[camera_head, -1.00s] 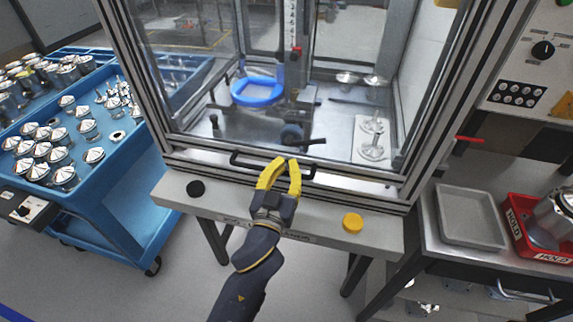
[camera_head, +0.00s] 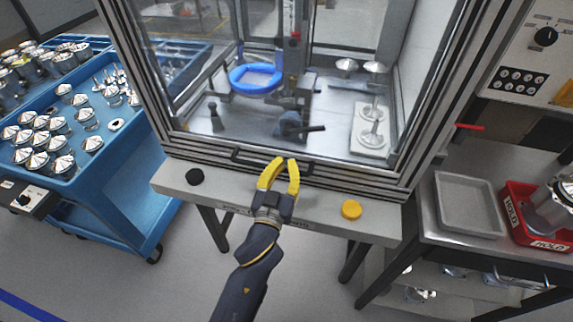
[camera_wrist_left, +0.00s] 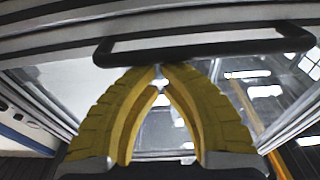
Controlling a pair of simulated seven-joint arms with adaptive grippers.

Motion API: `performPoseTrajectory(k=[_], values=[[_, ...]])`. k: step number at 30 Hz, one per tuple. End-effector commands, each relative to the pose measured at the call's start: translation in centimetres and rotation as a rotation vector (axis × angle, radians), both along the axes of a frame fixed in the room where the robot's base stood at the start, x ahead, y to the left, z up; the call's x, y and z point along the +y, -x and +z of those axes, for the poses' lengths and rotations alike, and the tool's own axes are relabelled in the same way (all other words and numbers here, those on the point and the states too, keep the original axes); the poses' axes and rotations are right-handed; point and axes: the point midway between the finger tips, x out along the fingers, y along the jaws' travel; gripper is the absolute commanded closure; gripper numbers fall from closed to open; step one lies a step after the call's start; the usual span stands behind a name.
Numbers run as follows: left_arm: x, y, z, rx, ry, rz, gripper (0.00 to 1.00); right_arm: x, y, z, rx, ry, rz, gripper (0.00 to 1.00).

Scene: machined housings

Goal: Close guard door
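The guard door (camera_head: 340,177) is the clear, metal-framed front panel of the machine enclosure. It sits low, with its bottom rail just above the grey front ledge. Its black bar handle (camera_head: 238,156) runs along that rail and crosses the top of the left wrist view (camera_wrist_left: 215,45). My left gripper (camera_head: 286,161) has yellow fingers, with their tips close together at the middle of the handle. In the left wrist view the tips (camera_wrist_left: 159,68) nearly meet just under the bar, with nothing visible between them. Whether they touch the bar is unclear. My right gripper is out of view.
The front ledge (camera_head: 225,196) carries a black button (camera_head: 195,177) and a yellow button (camera_head: 351,209). A blue cart (camera_head: 110,205) with metal parts stands at left. A grey tray (camera_head: 468,205) and a red HOLD bin (camera_head: 515,222) sit on the right bench.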

Motion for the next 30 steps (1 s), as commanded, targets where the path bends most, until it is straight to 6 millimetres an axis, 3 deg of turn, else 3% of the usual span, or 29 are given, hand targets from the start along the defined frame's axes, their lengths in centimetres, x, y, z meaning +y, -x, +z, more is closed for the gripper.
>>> performPoseTrajectory(k=[11, 30], values=[[-0.1, -0.5, 4.0, -0.003, 0.003, 0.000, 1.00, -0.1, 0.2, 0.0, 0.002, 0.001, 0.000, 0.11], [1.7, 7.4, 2.7, -0.002, 0.003, 0.000, 1.00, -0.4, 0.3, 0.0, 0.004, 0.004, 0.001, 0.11]])
